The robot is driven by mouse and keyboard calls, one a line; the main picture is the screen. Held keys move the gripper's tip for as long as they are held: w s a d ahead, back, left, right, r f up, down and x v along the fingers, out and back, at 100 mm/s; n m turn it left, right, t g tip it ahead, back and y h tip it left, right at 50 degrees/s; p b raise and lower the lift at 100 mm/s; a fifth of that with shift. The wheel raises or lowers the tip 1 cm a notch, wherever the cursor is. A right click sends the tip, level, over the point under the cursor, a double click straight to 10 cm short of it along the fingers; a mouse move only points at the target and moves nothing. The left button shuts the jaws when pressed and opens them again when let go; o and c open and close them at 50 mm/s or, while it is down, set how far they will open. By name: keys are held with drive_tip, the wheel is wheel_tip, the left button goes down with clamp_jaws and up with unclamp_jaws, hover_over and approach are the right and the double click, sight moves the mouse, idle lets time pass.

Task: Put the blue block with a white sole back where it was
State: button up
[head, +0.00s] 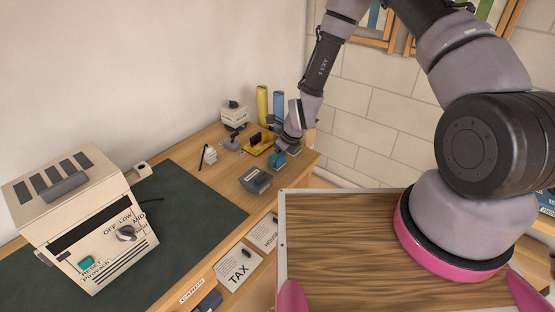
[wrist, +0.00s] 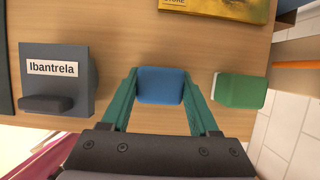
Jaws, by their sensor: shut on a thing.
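The blue block (wrist: 160,85) is between the two teal fingers of my gripper (wrist: 159,76) in the wrist view. The fingers are shut on its left and right sides. No white sole shows on it; that face is hidden. I cannot tell whether the block touches the wooden bench top (wrist: 135,45) or hangs just above it. In the head view my gripper (head: 279,158) is low over the bench's right end, and the block is too small to make out clearly.
A green block (wrist: 242,91) with a white end lies just right of my gripper. A grey box labelled Ibantrela (wrist: 58,78) is to the left. A yellow tray (head: 258,148) is close behind. The bench edge is near on the right. A heater-like box (head: 85,215) stands far left.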

drive_tip(key=shift+f, duration=0.1)
drive_tip(key=o, duration=1.4)
drive_tip(key=shift+f, duration=0.1)
drive_tip(key=shift+o, duration=0.2)
drive_tip(key=v, duration=1.2)
